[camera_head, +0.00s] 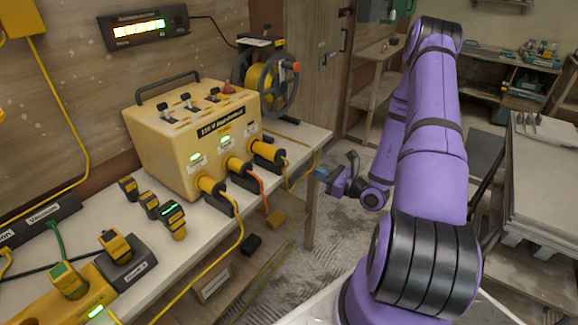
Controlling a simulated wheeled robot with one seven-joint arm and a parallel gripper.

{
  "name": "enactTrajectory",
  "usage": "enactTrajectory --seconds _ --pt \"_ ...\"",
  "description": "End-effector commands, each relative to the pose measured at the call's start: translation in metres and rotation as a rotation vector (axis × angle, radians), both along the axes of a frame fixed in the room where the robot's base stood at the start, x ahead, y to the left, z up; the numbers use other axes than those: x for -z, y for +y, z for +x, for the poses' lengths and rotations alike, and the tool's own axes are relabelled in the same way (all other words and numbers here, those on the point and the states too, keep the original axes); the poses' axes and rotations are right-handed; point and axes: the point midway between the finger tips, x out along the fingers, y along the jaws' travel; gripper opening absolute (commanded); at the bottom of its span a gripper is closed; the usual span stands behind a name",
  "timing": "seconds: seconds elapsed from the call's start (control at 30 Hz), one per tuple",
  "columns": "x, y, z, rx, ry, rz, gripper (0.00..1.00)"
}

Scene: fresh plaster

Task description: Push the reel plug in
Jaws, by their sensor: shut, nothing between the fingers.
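A yellow power box (185,135) stands on the bench with three sockets along its front. A plug sits at each: a left plug (211,187) with a yellow cable, a middle plug (237,166) with an orange cable, and a right plug (267,152) with a yellow cable. I cannot tell how deep the right plug sits, or for certain which plug is the reel's. The cable reel (262,80) with yellow cable stands behind the box. My gripper (322,174) is shut and empty, off the bench edge, to the right of the plugs and apart from them.
Small yellow-and-black devices (150,203) lie on the bench (172,238) before the box. A lit display (142,27) hangs on the wall. A shelf unit (375,75) stands behind my arm, and stacked boards (545,175) stand at right. Floor below my gripper is open.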

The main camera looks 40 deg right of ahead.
Motion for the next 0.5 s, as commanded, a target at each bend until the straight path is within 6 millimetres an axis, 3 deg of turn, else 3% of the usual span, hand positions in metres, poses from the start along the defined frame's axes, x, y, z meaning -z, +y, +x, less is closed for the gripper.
enactTrajectory --seconds 0.27,0.5 --pt "0.008 0.0 0.011 0.031 0.006 0.013 0.0" --pt "0.007 0.015 0.05 0.029 0.005 0.012 0.0"
